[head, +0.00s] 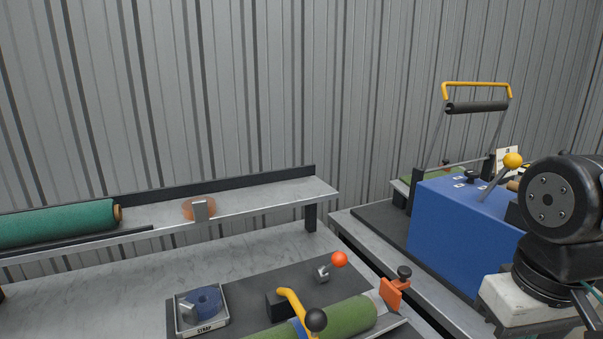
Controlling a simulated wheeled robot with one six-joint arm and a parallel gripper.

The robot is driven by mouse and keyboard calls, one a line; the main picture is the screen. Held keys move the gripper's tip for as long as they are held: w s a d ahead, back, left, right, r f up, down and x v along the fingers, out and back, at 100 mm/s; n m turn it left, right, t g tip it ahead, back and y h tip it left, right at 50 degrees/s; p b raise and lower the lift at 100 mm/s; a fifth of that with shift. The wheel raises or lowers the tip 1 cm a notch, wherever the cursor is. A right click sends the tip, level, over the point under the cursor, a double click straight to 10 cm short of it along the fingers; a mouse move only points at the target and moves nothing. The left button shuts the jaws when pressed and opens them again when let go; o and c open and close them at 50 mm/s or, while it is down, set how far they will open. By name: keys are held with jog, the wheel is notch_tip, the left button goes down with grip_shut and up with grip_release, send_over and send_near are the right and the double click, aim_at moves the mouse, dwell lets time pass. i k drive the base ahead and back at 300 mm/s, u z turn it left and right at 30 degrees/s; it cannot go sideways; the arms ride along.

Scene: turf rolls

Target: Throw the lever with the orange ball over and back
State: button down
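The orange ball (339,259) sits at the upper right of a small grey metal piece (322,273) on the dark mat (250,285) of the bench. Its lever shaft is short or foreshortened, and I cannot tell how far it leans. My gripper is not in view; only dark joints of my arm show at the right edge, well to the right of the orange ball.
A blue machine (450,223) with a yellow-ball lever (512,160) stands right.

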aim_at(339, 259)
jog(key=z, duration=2.15)
jog(key=k, duration=0.95)
jog(key=u, duration=1.85)
